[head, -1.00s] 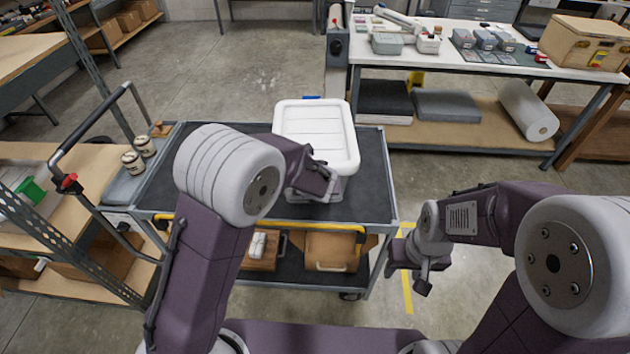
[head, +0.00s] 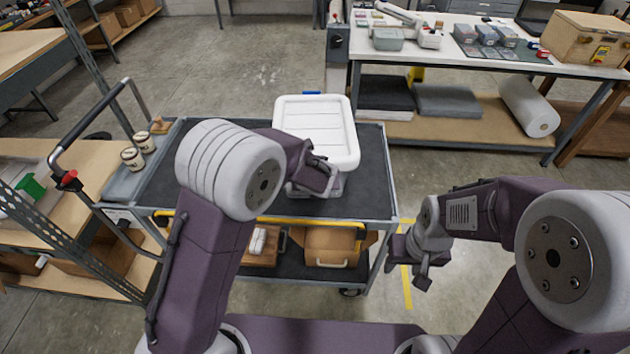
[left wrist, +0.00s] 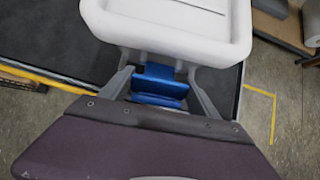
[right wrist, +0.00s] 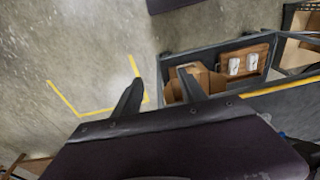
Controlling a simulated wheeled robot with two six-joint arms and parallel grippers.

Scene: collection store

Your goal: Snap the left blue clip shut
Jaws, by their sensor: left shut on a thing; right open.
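A white lidded box (head: 315,128) stands on the cart's dark top. A blue clip (left wrist: 160,84) shows in the left wrist view on the near side of the box, between the fingers of my left gripper (left wrist: 160,95). That gripper is shut on the clip. In the head view my left arm hides this clip. Another blue clip (head: 312,93) shows as a small strip at the far edge of the box. My right gripper (head: 420,272) is open and empty, low in front of the cart's right corner; its two fingers (right wrist: 160,90) stand apart over the floor.
The cart (head: 365,190) has a yellow front bar and a lower shelf with a brown case (head: 335,247). Two small jars (head: 138,152) stand at its left end. A white worktable (head: 450,60) stands behind right. Floor right of the cart is clear.

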